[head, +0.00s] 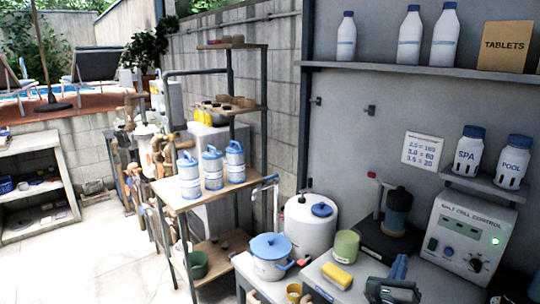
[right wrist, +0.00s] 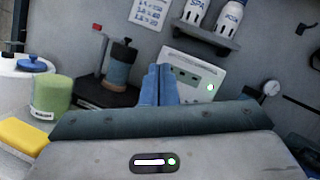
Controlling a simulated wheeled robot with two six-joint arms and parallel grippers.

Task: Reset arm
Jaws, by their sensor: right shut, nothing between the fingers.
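My right gripper (head: 398,268) shows at the bottom right of the head view, above the grey bench. Its blue fingers are together with nothing between them. In the right wrist view the shut fingers (right wrist: 158,86) point toward the white salt cell control box (right wrist: 195,75). That box (head: 465,240) also stands at the right of the head view with a green light lit. My left gripper is not in either view.
A yellow sponge (head: 337,275), a green jar (head: 346,246) and a dark stand with a blue cylinder (head: 396,214) are near the right gripper. A blue-lidded pot (head: 271,258) and white tank (head: 311,226) stand left. Blue-lidded canisters (head: 212,168) stand on a wooden shelf.

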